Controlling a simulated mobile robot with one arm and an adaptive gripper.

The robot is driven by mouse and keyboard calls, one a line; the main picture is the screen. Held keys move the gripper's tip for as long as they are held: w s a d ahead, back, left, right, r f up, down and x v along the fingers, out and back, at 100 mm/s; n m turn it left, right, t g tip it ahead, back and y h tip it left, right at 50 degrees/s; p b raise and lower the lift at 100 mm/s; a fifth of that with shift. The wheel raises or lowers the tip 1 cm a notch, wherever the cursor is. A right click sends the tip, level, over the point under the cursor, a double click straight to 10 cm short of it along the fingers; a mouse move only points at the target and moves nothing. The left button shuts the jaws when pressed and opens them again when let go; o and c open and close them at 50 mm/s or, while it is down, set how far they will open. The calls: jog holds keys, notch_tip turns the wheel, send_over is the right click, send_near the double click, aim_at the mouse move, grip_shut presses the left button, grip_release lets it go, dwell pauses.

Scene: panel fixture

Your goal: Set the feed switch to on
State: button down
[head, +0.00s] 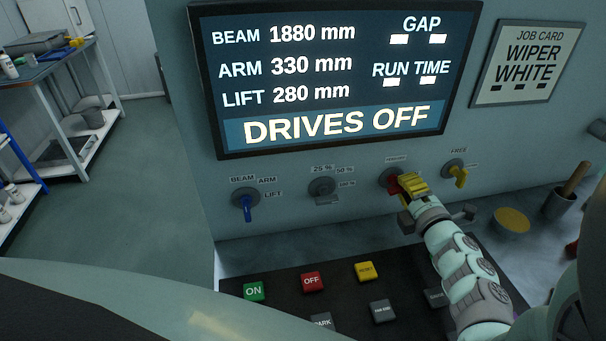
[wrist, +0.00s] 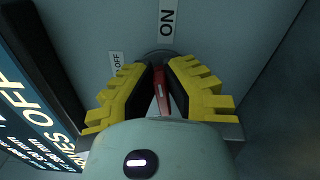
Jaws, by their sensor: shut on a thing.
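The feed switch, a red handle on a dark round base (head: 393,177), sits on the panel below the screen. In the wrist view the red handle (wrist: 160,92) stands between the two yellow fingers of my gripper (head: 413,186). My gripper, also in the wrist view (wrist: 161,88), is shut on this handle.
The screen (head: 335,75) reads DRIVES OFF. A blue-handled switch (head: 247,207), a grey knob (head: 322,188) and a yellow-handled switch (head: 459,175) share the panel. Push buttons, including a green ON button (head: 253,291), lie below. A yellow bowl (head: 512,221) is at the right.

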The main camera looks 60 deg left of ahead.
jog(key=shift+f+m+p, duration=0.2)
jog(key=shift+m+p, duration=0.15)
jog(key=shift+m, duration=0.75)
jog(key=shift+f, duration=0.1)
jog(key=c, duration=1)
grip_release()
jog(key=v, duration=1.2)
